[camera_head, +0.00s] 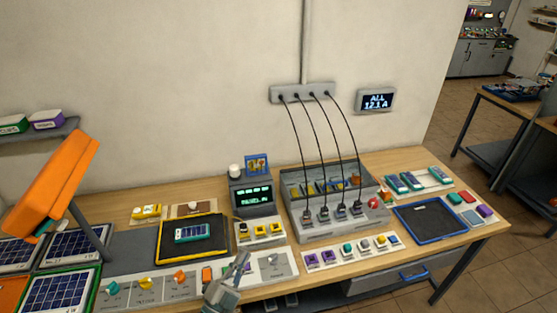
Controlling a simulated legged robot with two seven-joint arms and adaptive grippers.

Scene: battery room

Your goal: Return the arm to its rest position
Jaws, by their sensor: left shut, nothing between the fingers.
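My left gripper (239,264) is low in the head view, left of centre, in front of the workbench (440,240). Its grey fingers point up and are shut with nothing between them. They overlap the light strip along the bench's front edge; I cannot tell whether they touch it. My right gripper is out of view.
A yellow-edged black tray (163,252) holds a green-and-white battery module (193,232). A grey charging station (330,230) with several black cables stands right of centre. A blue-edged tray (430,236) looks empty. An orange lamp-like head (60,180) overhangs the left side.

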